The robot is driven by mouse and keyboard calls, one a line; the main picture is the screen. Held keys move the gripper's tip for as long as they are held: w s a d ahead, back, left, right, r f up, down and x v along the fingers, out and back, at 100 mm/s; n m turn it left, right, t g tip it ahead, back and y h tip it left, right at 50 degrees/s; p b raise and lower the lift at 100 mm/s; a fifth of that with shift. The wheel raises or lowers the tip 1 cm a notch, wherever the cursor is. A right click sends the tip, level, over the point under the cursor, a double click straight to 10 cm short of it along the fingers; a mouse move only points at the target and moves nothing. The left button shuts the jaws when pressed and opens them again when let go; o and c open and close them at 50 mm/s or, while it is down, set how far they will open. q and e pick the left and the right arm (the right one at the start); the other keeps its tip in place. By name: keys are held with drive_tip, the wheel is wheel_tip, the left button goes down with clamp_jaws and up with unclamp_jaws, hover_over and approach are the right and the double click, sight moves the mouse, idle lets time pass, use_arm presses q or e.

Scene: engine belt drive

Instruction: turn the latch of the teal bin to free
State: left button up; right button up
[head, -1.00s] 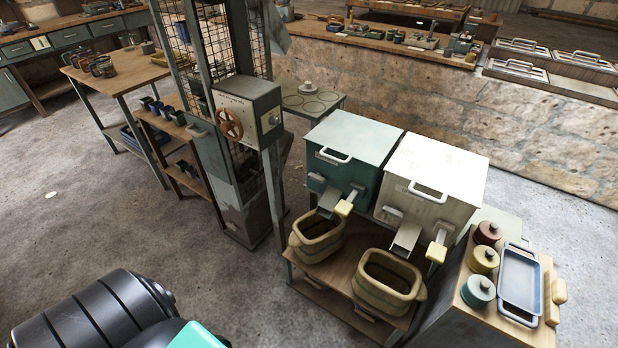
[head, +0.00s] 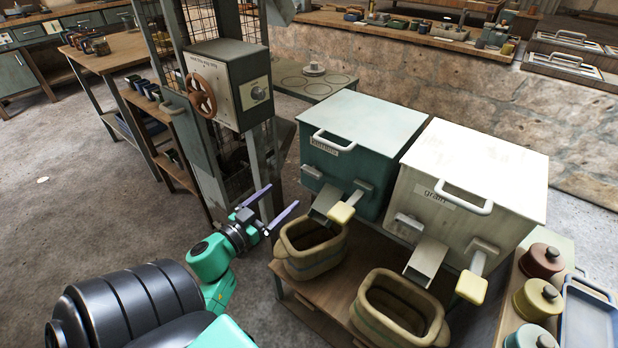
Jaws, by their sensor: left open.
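The teal bin (head: 358,152) stands on the wooden stand, with a pale lid and a white handle. A latch lever with a cream-yellow grip (head: 341,213) sticks out low on its front, to the right of its grey chute (head: 325,201). A smaller grey fitting sits at the front's left side. My right gripper is not in view.
A tan tub (head: 312,262) sits below the teal bin's chute, and another tub (head: 400,318) is under the white grain bin (head: 462,180). A machine with a brown handwheel (head: 201,95) stands behind my left gripper. Lidded jars (head: 538,300) are at right.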

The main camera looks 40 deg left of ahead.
sight(309, 174)
use_arm(q)
drive_tip(key=w, duration=0.5)
drive_tip(key=w+b, duration=0.1)
drive_tip(key=w, duration=0.4)
drive_tip(key=shift+w+a+f, duration=0.15)
drive_tip(key=shift+w, duration=0.7)
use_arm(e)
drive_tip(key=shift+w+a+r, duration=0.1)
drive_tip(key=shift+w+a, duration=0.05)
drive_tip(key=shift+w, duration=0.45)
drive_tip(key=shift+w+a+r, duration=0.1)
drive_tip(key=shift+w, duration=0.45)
use_arm(q)
drive_tip(key=c, duration=1.1)
